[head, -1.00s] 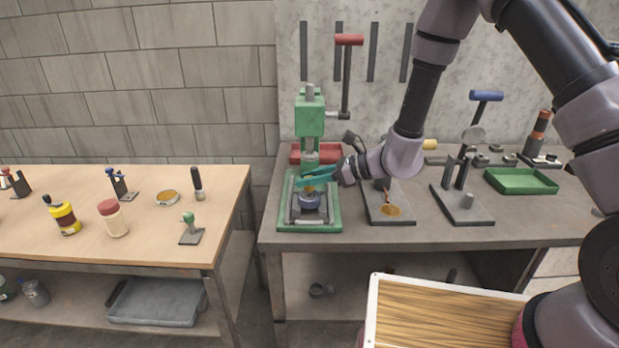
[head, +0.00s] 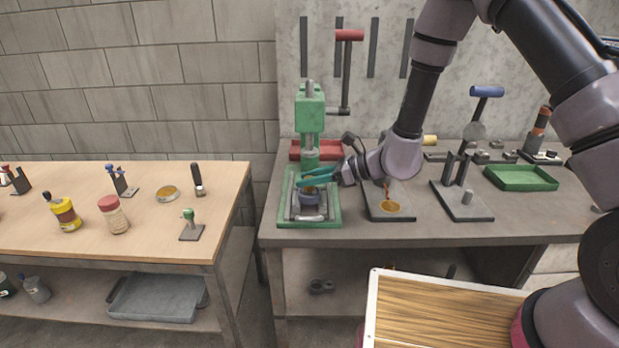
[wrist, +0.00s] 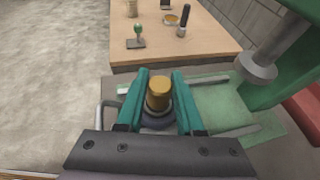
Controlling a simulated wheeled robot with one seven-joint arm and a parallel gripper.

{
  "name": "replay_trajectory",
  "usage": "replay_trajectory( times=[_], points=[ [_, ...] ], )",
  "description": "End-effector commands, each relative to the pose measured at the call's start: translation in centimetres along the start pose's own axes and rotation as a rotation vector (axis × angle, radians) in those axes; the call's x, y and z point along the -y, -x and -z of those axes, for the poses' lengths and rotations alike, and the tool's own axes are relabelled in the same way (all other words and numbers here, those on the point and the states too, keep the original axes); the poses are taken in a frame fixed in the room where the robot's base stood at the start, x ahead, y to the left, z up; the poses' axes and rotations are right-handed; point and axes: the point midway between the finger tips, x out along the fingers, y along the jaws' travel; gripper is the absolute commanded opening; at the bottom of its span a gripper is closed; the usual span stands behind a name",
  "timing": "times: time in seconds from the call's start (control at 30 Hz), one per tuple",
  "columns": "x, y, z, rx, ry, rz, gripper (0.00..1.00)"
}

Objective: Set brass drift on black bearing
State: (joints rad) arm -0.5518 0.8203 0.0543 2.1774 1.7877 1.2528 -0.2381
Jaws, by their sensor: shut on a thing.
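The brass drift (wrist: 159,93) is a short golden cylinder, upright between the teal fingers of my gripper (wrist: 160,88) in the wrist view. My gripper is shut on it. In the head view my gripper (head: 312,180) is low over the base of the green arbor press. The black bearing (wrist: 157,120) shows as a dark ring just under the drift; in the head view it is a blue-grey ring (head: 309,198) on the press base. I cannot tell whether the drift touches the bearing. The fingers hide part of both.
The green press (head: 309,110) has its ram above and behind my gripper; the ram end (wrist: 258,68) is at right in the wrist view. A red tray (head: 322,150) lies behind. A wooden table (head: 150,235) stands left.

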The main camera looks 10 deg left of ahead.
Motion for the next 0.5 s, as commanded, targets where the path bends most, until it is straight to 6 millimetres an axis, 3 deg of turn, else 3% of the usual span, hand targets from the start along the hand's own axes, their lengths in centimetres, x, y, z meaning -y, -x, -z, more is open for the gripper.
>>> replay_trajectory(
  times=[0.47,0.5],
  points=[
    [0.02,-0.22,0.49,0.001,0.000,0.000,0.00],
    [0.02,-0.23,0.52,0.001,0.000,0.000,0.40]
  ],
)
